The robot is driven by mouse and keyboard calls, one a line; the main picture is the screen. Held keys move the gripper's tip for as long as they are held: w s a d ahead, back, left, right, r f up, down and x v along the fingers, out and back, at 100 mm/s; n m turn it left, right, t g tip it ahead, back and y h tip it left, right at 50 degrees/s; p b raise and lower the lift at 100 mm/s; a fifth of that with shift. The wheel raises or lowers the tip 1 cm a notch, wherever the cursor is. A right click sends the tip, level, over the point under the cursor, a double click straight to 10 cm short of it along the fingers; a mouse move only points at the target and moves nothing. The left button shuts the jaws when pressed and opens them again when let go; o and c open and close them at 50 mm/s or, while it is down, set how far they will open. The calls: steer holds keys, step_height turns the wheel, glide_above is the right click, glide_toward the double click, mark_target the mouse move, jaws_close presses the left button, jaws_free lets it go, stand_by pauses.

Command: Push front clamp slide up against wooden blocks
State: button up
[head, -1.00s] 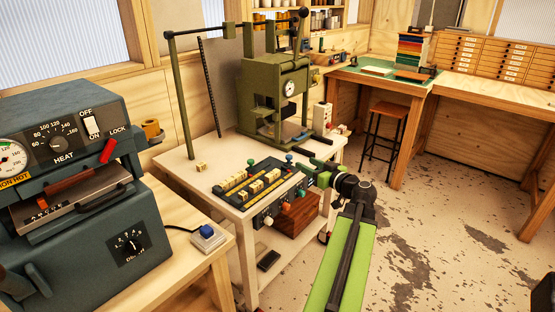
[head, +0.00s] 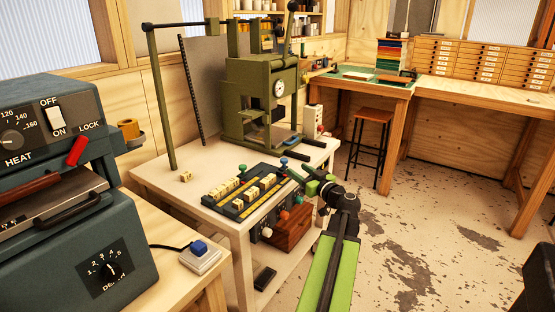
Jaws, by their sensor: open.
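The dark clamp tray (head: 232,206) lies on the pale bench, with yellow strips along it. Small wooden blocks (head: 252,193) stand in rows on it. Which bar is the front clamp slide is too small to tell. A green knob (head: 242,168) and a blue knob (head: 283,161) stand at its far side; white, orange and green knobs line its front side. My gripper (head: 294,175), green and black, is at the tray's right end, near the blue knob. It is open; its fingertips are small, and whether they touch the tray is unclear.
A green press (head: 262,90) stands behind the tray on the bench (head: 155,182). One loose wooden block (head: 186,176) lies left of the tray. A blue-grey heat press (head: 60,230) and a blue-button box (head: 200,255) are at left. Open floor lies right.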

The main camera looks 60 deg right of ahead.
mark_target(282, 159)
steer(key=x, duration=1.3)
steer(key=shift+s, duration=0.1)
jaws_close()
stand_by(0.8)
